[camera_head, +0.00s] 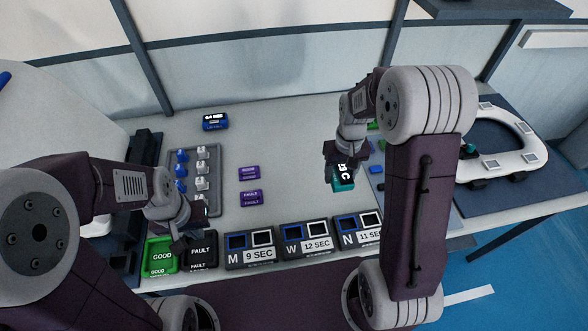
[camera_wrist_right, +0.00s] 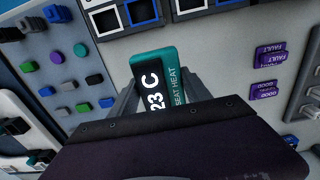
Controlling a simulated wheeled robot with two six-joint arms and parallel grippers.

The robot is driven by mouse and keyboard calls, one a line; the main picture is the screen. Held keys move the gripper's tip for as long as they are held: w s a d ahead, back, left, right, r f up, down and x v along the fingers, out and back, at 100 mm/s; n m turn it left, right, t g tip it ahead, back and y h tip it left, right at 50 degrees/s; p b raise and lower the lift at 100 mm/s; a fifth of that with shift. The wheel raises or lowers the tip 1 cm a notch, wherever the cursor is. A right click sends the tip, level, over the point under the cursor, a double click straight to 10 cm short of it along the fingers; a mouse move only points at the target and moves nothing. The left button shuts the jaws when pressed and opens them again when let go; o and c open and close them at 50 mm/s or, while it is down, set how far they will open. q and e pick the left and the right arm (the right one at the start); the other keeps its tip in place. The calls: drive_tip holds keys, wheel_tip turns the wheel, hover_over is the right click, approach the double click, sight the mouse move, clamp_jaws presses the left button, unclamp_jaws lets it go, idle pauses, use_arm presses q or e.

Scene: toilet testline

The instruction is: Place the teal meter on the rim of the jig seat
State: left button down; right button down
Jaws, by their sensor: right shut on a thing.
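The teal meter (camera_head: 343,184) has a dark display and hangs in my right gripper (camera_head: 342,167), above the table and left of the peg board. In the right wrist view the meter (camera_wrist_right: 172,62) reads "23 C" and "SEAT HEAT", and the fingers close on its two sides. The jig seat (camera_head: 528,143) is a white U-shaped ring with several small pads on its rim, at the far right, apart from the meter. My left gripper (camera_head: 187,236) is low over the black FAULT tray; its fingertips are too dark to read.
A peg board (camera_head: 376,170) lies between my right gripper and the seat, partly hidden by my right arm. Labelled timer trays (camera_head: 306,243) line the front edge. Purple blocks (camera_head: 250,197), a grey rack (camera_head: 215,190) and a blue meter (camera_head: 215,121) stand left.

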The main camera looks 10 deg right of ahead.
drive_tip(key=shift+w+d+r, duration=0.1)
drive_tip(key=shift+d+r, duration=0.1)
drive_tip(key=shift+d, duration=0.25)
drive_tip(key=shift+w, duration=0.15)
hover_over(304, 184)
wheel_tip(304, 184, down, 7)
drive_tip(key=shift+f+p, duration=0.1)
drive_tip(key=shift+p, duration=0.35)
drive_tip(key=shift+f, duration=2)
drive_tip(key=shift+c, duration=2.4)
unclamp_jaws()
drive_tip(key=shift+f, duration=0.1)
wheel_tip(304, 184, up, 12)
drive_tip(key=shift+r, duration=0.2)
